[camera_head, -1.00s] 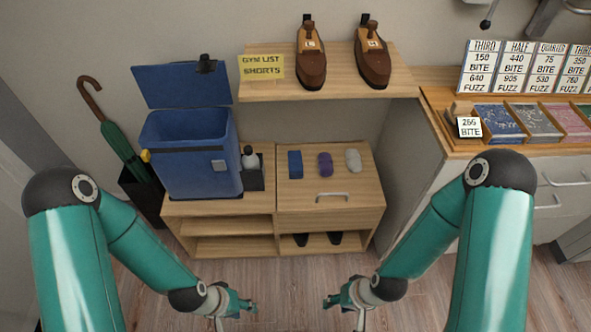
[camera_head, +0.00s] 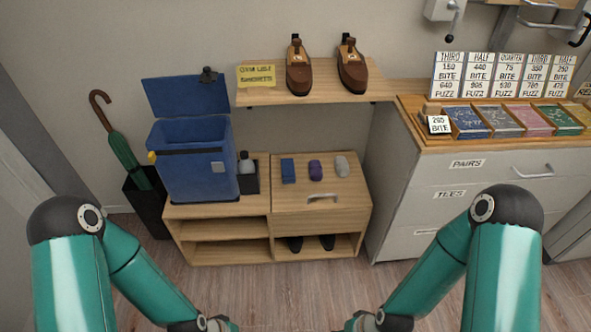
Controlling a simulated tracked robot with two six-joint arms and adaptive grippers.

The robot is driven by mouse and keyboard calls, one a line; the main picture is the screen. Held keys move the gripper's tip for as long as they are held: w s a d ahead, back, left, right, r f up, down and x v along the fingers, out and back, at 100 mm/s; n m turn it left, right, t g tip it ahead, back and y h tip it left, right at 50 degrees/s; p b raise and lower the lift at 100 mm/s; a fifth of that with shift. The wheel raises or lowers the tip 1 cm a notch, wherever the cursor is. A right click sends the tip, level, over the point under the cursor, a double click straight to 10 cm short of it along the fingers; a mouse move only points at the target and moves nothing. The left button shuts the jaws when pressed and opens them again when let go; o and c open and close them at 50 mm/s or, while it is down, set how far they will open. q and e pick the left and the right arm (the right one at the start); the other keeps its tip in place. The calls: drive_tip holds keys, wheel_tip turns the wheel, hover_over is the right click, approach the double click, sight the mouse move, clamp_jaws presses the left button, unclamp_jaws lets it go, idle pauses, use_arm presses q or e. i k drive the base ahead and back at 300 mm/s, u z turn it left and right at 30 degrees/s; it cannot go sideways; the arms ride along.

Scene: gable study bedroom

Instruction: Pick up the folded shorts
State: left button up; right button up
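I see no folded shorts in the head view. A yellow note (camera_head: 256,76) on the wall shelf appears to read "GYM LIST SHORTS". A white drawer unit (camera_head: 400,218) stands at the right, with shut drawers labelled "PAIRS" (camera_head: 467,163) and "TEES" (camera_head: 449,194). A lower label is partly hidden by my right arm. My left gripper (camera_head: 222,325) and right gripper (camera_head: 350,326) are low at the bottom edge, mostly cut off, in front of the wooden bench (camera_head: 222,228) and apart from everything. Their fingers cannot be made out.
The bench carries a blue bin (camera_head: 190,175) with its lid up, a bottle in a dark holder (camera_head: 247,180), and blue, purple and grey rolls (camera_head: 315,171). Shoes (camera_head: 352,66) sit on the shelf. An umbrella stand (camera_head: 148,205) is at left. The floor before the bench is clear.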

sight(287, 168)
drive_tip(key=z, duration=0.2)
drive_tip(key=i, duration=1.55)
drive_tip(key=u, duration=0.7)
drive_tip(key=k, duration=0.7)
drive_tip(key=u, duration=0.2)
drive_tip(key=i, duration=0.75)
drive_tip(key=z, duration=0.1)
